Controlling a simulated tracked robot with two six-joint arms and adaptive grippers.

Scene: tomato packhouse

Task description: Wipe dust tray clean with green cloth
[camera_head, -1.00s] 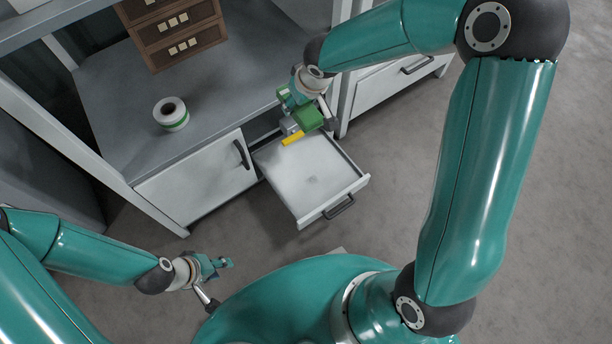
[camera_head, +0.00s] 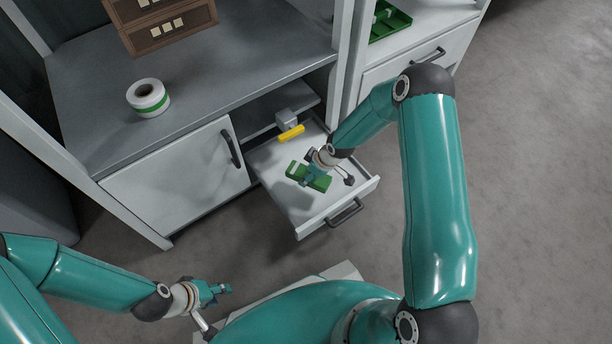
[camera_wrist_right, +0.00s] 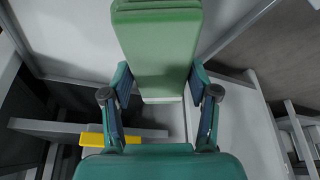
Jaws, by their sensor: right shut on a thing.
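The open white drawer (camera_head: 284,192), apparently the dust tray, has a pale floor in the head view. My right gripper (camera_head: 313,172) is over its middle, shut on the green cloth (camera_head: 298,171), which looks like a folded block. The cloth also shows in the right wrist view (camera_wrist_right: 158,45), between the two fingers. I cannot tell whether it touches the drawer floor. The gripper and cloth hide part of the floor, and no dust is clearly visible. My left gripper (camera_head: 220,289) is away at the lower left, empty; its finger opening is too small to judge.
A yellow bar (camera_head: 291,132) with a grey block (camera_head: 286,117) is at the drawer's back. A white roll with a green band (camera_head: 148,97) stands on the grey counter (camera_head: 215,75). A brown drawer box (camera_head: 160,25) and a green tray (camera_head: 392,22) stand farther back.

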